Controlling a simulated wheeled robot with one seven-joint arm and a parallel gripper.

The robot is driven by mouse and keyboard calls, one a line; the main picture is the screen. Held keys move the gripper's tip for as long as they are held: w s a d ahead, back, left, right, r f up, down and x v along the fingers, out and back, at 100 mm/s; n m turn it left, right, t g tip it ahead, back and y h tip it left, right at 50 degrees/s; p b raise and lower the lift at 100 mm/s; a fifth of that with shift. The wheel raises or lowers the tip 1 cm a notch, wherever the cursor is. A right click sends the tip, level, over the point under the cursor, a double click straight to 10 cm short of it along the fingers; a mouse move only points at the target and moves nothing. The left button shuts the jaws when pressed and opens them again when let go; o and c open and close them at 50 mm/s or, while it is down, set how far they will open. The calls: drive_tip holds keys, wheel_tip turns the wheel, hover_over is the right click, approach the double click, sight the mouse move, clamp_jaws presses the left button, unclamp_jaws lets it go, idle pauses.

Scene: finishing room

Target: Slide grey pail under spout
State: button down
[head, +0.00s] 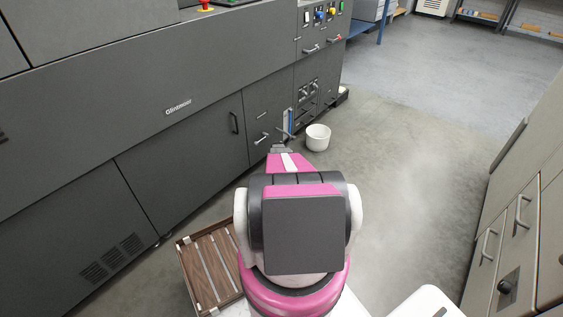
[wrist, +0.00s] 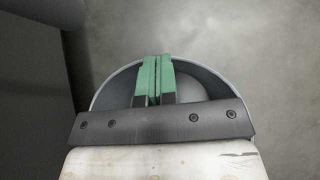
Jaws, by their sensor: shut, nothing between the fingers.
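The grey pail (wrist: 205,82) shows in the wrist view as a round, open vessel with a pale rim, seen from above. My gripper's green fingers (wrist: 152,80) are shut together with nothing between them. They overlap the pail's opening in the picture; I cannot tell whether they touch it or how far down they reach. The gripper bracket hides the near part of the pail. In the head view my gripper (head: 282,149) is low beside the dark machine, and my arm hides what is under it. I cannot make out the spout clearly.
A whitish pail (head: 318,139) stands on the floor just right of my gripper. A brown slatted crate (head: 212,268) is at lower left. Drawers (head: 515,225) line the right; floor between is clear.

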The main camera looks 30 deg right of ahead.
drive_tip(key=d, duration=0.1)
drive_tip(key=w+d, duration=0.1)
drive_tip(key=shift+d, duration=0.4)
drive_tip(key=shift+a, duration=0.1)
